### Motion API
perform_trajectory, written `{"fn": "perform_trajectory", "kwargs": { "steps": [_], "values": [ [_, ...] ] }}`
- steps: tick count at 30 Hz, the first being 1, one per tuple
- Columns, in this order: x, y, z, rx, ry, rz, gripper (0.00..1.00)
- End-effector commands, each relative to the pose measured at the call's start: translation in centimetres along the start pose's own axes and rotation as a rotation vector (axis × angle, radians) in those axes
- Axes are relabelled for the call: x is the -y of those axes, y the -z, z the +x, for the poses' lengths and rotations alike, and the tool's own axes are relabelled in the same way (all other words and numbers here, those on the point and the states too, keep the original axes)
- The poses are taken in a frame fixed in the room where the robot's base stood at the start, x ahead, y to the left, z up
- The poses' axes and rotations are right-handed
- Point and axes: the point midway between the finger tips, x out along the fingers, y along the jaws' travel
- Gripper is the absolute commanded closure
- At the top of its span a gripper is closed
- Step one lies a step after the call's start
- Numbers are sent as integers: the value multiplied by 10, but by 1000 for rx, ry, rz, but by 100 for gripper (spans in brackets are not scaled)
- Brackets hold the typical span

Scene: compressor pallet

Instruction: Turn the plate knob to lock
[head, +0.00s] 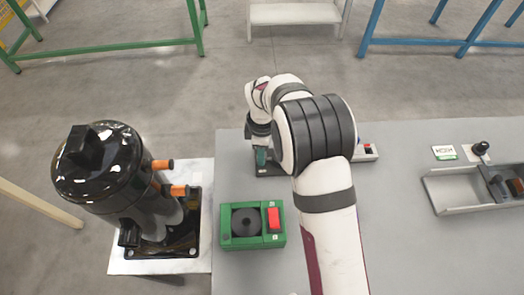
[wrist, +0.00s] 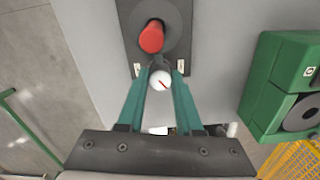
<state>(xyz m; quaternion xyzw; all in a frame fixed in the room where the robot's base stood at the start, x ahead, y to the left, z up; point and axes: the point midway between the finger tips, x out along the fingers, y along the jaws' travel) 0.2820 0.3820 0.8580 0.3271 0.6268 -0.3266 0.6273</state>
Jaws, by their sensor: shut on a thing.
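In the wrist view, a dark grey plate (wrist: 178,30) carries a red cylindrical peg (wrist: 151,37). At its near edge is a small round white knob (wrist: 160,79) with a red line, which runs at a slant. A small pale label sits on each side of it. My gripper (wrist: 161,72) has its two green fingers on either side of the knob, shut on it. In the head view, my gripper (head: 262,156) points down over the plate (head: 270,171). My wrist hides most of the plate and the knob there.
A green box (head: 252,243) with a black disc and red switch is near the front of the grey table. A black compressor (head: 100,165) stands at left.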

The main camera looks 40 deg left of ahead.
Motion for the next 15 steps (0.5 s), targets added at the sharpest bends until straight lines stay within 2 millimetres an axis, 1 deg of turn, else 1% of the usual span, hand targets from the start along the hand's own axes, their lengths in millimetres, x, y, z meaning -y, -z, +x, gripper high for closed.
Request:
{"fn": "perform_trajectory", "kwargs": {
  "steps": [8,15],
  "values": [
    [0,0,0,0,2,24,100],
    [0,0,-1,0,2,147,100]
  ]
}}
